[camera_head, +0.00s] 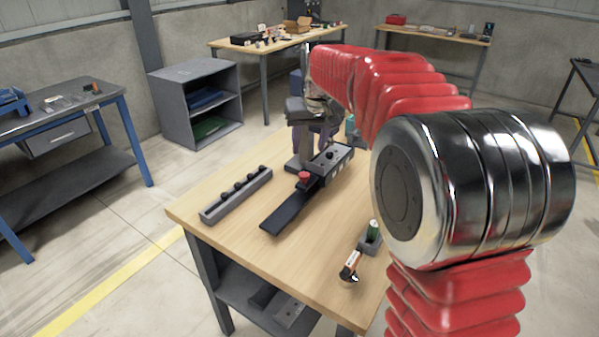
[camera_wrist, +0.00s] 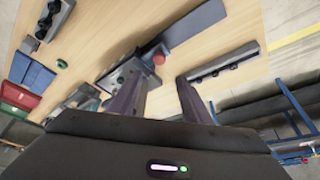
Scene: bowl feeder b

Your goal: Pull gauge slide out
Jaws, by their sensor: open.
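The gauge stands on the wooden table with a grey block body (camera_head: 338,158) and a long dark flat slide (camera_head: 283,209) reaching toward the table's front left. A red knob (camera_head: 304,177) sits on the slide near the body. In the wrist view, the slide (camera_wrist: 195,22) and red knob (camera_wrist: 159,58) show just beyond my fingertips. My gripper (camera_wrist: 160,80) is open and empty, its two fingers apart with the knob seen in the gap past their tips. In the head view, my gripper (camera_head: 308,150) hangs over the gauge's back end and hides part of it.
A grey rack with several black knobs (camera_head: 237,194) lies left of the slide. A small grey holder with a green cylinder (camera_head: 373,231) and an orange-and-white cylinder (camera_head: 350,263) are at the front right. Red and blue bins (camera_wrist: 30,75) show in the wrist view. The front left tabletop is bare.

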